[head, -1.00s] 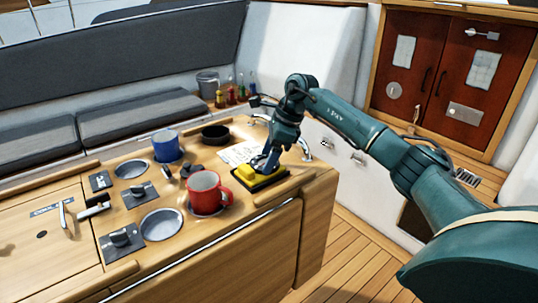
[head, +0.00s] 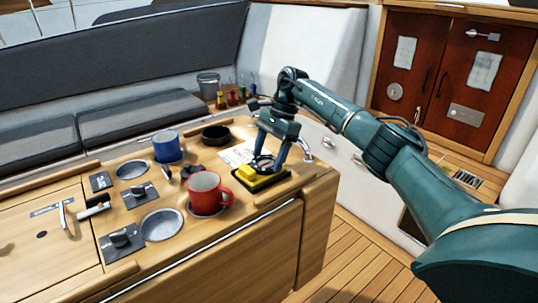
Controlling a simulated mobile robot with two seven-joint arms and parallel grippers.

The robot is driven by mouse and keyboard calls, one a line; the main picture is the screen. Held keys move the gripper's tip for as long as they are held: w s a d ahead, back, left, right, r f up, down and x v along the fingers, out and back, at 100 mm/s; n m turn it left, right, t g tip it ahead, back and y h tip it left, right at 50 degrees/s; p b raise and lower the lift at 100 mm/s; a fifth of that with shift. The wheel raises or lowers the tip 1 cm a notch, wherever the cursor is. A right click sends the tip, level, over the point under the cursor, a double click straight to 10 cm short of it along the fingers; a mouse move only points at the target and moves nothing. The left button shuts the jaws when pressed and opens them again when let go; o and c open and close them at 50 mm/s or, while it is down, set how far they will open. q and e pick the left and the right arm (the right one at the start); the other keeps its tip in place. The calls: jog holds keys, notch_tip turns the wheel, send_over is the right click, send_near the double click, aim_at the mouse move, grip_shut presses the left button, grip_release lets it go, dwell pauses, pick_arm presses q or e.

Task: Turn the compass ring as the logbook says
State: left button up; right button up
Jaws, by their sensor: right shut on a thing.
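The compass has a yellow body (head: 250,173) on a dark base at the right end of the wooden cockpit table. Its dark ring (head: 263,163) sits on top. My right gripper (head: 270,165) points down over it, with one finger on each side, shut on the compass ring. A white sheet with print (head: 235,153), perhaps the logbook page, lies just behind and left of the compass. My gripper covers part of it and its writing is too small to read. My left gripper is not in view.
A red mug (head: 204,190) stands close left of the compass, and a blue mug (head: 167,146) farther back. A black round dish (head: 215,134) is behind. Small coloured bottles (head: 231,98) and a grey bucket (head: 208,87) stand beyond. A metal rail lies right of the compass.

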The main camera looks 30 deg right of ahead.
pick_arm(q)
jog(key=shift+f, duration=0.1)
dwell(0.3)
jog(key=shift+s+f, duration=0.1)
pick_arm(e)
jog(key=o, duration=1)
pick_arm(q)
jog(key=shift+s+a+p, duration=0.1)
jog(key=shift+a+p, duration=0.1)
jog(key=shift+p, duration=0.35)
pick_arm(e)
jog(key=v, duration=1.3)
jog(key=shift+r, duration=0.1)
